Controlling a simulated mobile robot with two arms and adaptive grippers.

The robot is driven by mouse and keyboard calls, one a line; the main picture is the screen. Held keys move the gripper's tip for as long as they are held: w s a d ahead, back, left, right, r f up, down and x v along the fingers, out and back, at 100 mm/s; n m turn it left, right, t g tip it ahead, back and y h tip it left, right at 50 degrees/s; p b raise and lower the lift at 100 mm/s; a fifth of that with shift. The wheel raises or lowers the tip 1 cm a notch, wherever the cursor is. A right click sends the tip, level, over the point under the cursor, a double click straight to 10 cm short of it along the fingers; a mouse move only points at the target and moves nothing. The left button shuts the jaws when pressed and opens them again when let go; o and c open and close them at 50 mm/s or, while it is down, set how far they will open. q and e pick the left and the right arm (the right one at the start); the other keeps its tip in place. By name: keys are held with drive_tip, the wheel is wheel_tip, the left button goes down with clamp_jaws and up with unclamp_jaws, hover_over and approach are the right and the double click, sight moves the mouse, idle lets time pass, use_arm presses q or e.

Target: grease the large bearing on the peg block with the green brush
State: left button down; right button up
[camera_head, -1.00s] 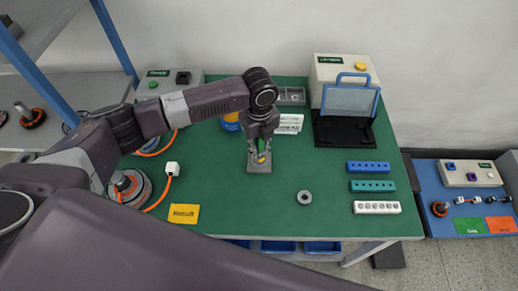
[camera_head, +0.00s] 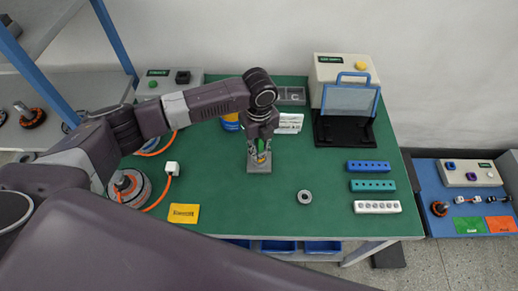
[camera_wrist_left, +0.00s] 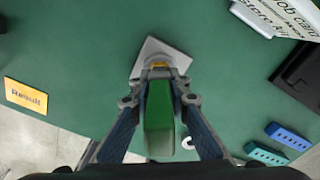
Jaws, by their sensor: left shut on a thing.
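My left gripper (camera_head: 260,152) points down over the grey peg block (camera_head: 254,169) near the middle of the green table. It is shut on the green brush (camera_wrist_left: 158,118), which fills the space between its fingers in the left wrist view. The brush's yellow lower part (camera_head: 262,158) is right at the top of the peg block. The block's pale square base also shows in the wrist view (camera_wrist_left: 153,47). The large bearing on the block is mostly hidden under the brush and fingers; I cannot tell whether the bristles touch it. My right gripper is not in view.
A loose grey ring (camera_head: 304,198) lies on the table right of the block. Blue (camera_head: 368,167), teal (camera_head: 372,186) and white (camera_head: 377,207) strips lie farther right. A yellow card (camera_head: 184,213) and a motor (camera_head: 130,187) with an orange cable are at left.

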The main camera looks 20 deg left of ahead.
use_arm(q)
drive_tip(key=shift+f, duration=0.35)
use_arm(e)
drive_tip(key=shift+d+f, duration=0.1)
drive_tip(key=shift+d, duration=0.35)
use_arm(q)
drive_tip(key=shift+r+n+p, duration=0.15)
drive_tip(key=shift+n+p, duration=1.3)
drive_tip(key=shift+n, duration=0.55)
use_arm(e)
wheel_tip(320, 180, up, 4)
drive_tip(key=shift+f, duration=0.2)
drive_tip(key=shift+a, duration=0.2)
use_arm(q)
drive_tip(key=m, duration=0.3)
drive_tip(key=shift+m, duration=0.4)
drive_tip(key=m, duration=0.4)
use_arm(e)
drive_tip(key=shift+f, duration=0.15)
